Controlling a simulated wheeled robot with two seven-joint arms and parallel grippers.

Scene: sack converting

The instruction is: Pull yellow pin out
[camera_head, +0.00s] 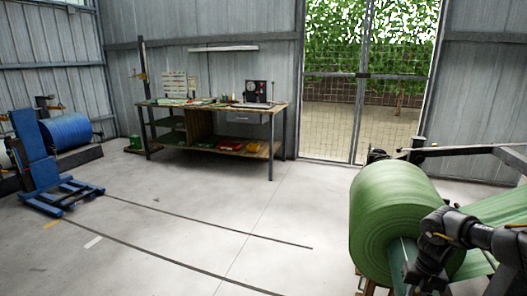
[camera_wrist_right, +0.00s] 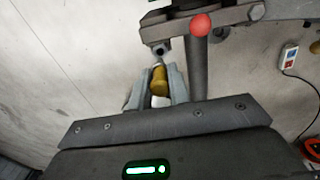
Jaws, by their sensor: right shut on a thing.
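The yellow pin (camera_wrist_right: 159,80) shows in the right wrist view, between the two grey fingers of my right gripper (camera_wrist_right: 160,86). The fingers are shut on it. A pale piece shows just below the pin, between the fingers. A dark metal bracket with a round end (camera_wrist_right: 160,49) is just beyond the pin's tip. I cannot tell whether the pin still sits in the bracket. In the head view, my right arm comes in from the right in front of the green roll, and the pin cannot be made out there. My left gripper is in neither view.
A large green roll (camera_head: 386,215) stands at the right, with its web running right. A red knob (camera_wrist_right: 200,24) sits on a grey post near the bracket. The middle floor is clear.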

